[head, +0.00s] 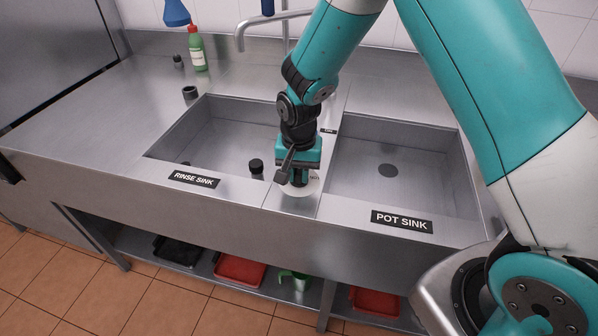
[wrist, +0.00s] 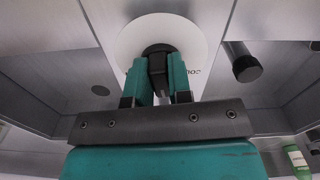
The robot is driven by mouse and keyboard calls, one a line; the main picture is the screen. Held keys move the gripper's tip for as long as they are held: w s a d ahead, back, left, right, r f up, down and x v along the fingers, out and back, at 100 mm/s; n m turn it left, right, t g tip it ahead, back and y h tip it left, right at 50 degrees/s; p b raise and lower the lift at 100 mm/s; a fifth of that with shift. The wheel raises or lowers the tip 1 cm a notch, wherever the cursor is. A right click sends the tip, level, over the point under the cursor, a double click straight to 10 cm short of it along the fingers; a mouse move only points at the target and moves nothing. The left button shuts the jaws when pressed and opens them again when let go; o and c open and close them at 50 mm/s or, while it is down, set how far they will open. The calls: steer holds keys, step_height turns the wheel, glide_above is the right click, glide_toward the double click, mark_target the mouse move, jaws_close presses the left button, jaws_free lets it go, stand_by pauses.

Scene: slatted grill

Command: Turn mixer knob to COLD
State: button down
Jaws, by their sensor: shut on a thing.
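The mixer knob (wrist: 157,66) is a dark piece at the centre of a round white dial plate (wrist: 133,36) in the wrist view. In the head view the dial (head: 303,189) lies on the steel divider between the two sinks, and my gripper hides the knob. My gripper (head: 297,177) comes down from above onto the dial. In the wrist view its teal fingers (wrist: 160,78) are shut on the knob, one on each side. Part of a printed label shows at the dial's right edge, too small to read surely. Which way the knob points is unclear.
A short black cylinder (head: 256,168) stands close left of the dial, also in the wrist view (wrist: 244,64). The rinse sink (head: 222,140) and the pot sink (head: 400,185) lie either side. A faucet (head: 262,22) and green bottle (head: 197,52) stand behind.

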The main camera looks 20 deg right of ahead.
steer(key=n, duration=0.5)
steer(key=shift+d, duration=0.15)
steer(key=n, duration=0.5)
steer(key=shift+d+n, duration=0.15)
steer(key=shift+n, duration=0.25)
steer(key=c, duration=1)
jaws_free()
steer(key=shift+c, duration=0.2)
steer(key=shift+r, duration=0.1)
step_height(320, 180, up, 17)
steer(key=b, duration=0.2)
steer(key=shift+r, duration=0.15)
